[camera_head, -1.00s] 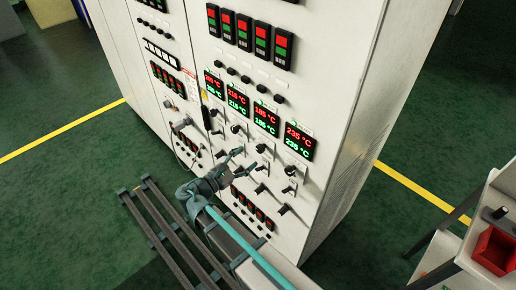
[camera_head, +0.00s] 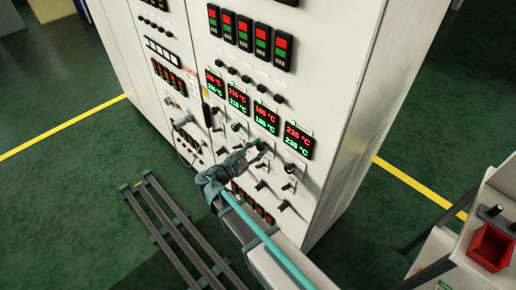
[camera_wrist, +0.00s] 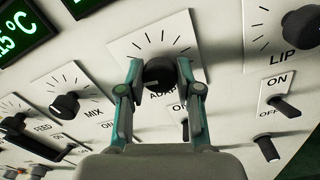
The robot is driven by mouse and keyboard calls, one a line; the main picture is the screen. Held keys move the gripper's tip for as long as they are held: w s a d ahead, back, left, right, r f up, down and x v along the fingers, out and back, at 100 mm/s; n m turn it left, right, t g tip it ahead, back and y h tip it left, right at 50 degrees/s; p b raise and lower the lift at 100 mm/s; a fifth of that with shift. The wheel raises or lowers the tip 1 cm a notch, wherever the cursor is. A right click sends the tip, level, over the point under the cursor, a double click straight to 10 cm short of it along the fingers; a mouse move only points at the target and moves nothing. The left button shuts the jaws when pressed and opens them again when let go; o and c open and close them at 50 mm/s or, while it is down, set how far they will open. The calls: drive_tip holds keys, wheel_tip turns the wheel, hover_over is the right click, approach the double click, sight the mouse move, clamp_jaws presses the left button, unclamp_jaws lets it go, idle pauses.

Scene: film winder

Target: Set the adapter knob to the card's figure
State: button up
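The adapter knob (camera_wrist: 159,74) is round and black, on a white dial plate with tick marks; its label, starting "ADAP", is partly hidden by my gripper. My gripper (camera_wrist: 159,68) has one teal-and-grey finger on each side of the knob. Narrow gaps seem to show between fingers and knob, so it looks open around it. In the head view my gripper (camera_head: 257,148) is at the third knob of the row, below a display (camera_head: 266,117) reading 185 °C in red and green. I cannot pick out a card with a readable figure.
The lip knob (camera_wrist: 301,27) is close on the right, with an on/off switch (camera_wrist: 285,106) below it. The mix knob (camera_wrist: 65,104) is on the left. More switches line the white cabinet (camera_head: 345,120). A red bin (camera_head: 490,248) stands at right.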

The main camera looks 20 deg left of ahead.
clamp_jaws()
drive_tip(key=shift+f+b, duration=0.1)
drive_tip(key=shift+b, duration=0.25)
drive_tip(key=m+b, duration=0.1)
drive_tip(key=b, duration=0.1)
drive_tip(key=m+b, duration=0.2)
drive_tip(key=b, duration=0.1)
drive_tip(key=shift+f, duration=0.3)
drive_tip(key=m+b, duration=0.5)
drive_tip(key=b, duration=0.3)
drive_tip(key=shift+r, duration=0.1)
drive_tip(key=m+b, duration=0.2)
drive_tip(key=b, duration=0.1)
drive_tip(key=shift+r+m, duration=0.2)
drive_tip(key=shift+m, duration=0.1)
drive_tip(key=shift+r, duration=0.1)
drive_tip(key=o, duration=0.7)
unclamp_jaws()
